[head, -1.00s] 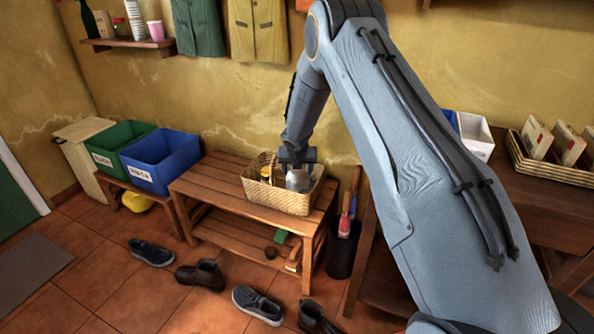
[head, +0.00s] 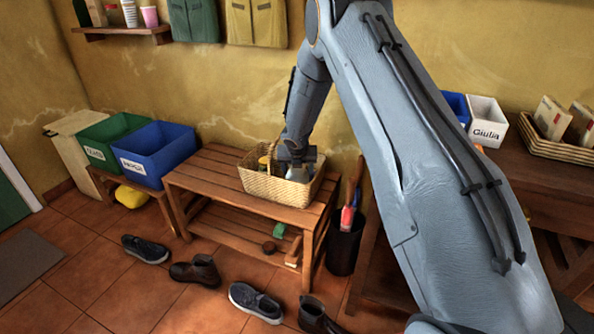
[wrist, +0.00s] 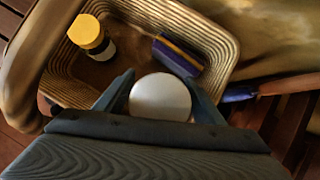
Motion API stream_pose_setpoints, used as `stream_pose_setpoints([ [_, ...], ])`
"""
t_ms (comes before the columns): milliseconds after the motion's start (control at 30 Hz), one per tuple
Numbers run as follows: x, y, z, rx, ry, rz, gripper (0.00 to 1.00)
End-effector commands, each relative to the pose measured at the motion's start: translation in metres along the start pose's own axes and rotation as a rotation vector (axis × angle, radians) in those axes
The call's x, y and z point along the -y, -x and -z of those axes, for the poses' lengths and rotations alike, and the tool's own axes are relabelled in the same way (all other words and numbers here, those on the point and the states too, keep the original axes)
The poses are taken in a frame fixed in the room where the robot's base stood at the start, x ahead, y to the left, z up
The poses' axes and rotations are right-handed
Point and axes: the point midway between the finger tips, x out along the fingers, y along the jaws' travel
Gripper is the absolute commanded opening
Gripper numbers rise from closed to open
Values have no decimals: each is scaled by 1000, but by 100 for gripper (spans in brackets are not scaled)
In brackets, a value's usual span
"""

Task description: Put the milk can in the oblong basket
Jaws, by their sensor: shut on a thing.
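The oblong basket (head: 272,190) is woven and pale, and stands on the wooden bench; its rim also shows in the wrist view (wrist: 222,38). My gripper (head: 297,163) is over the basket's right part, its tips reaching down inside the rim. In the wrist view my gripper (wrist: 160,92) is shut on the milk can (wrist: 160,97), seen from above as a pale round top between the two fingers. In the head view the grey milk can (head: 298,174) shows just below the gripper, partly hidden by the basket's front wall. I cannot tell whether it touches the basket floor.
Inside the basket are a yellow-capped jar (wrist: 90,35) and a dark blue block-like item (wrist: 177,55). The wooden bench (head: 205,178) has free room left of the basket. A dark bin (head: 345,245) with tools stands at its right. Several shoes lie on the floor.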

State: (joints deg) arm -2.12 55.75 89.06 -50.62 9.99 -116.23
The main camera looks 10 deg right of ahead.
Motion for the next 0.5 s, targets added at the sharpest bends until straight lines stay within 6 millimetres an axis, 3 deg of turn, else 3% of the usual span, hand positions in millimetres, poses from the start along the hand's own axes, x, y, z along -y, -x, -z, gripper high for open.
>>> stream_pose_setpoints([
  [167,0,1,-1,1,0,0,35],
  [200,0,1,-1,1,0,0,64],
  [300,0,1,-1,1,0,0,81],
  [500,0,0,0,1,0,0,85],
])
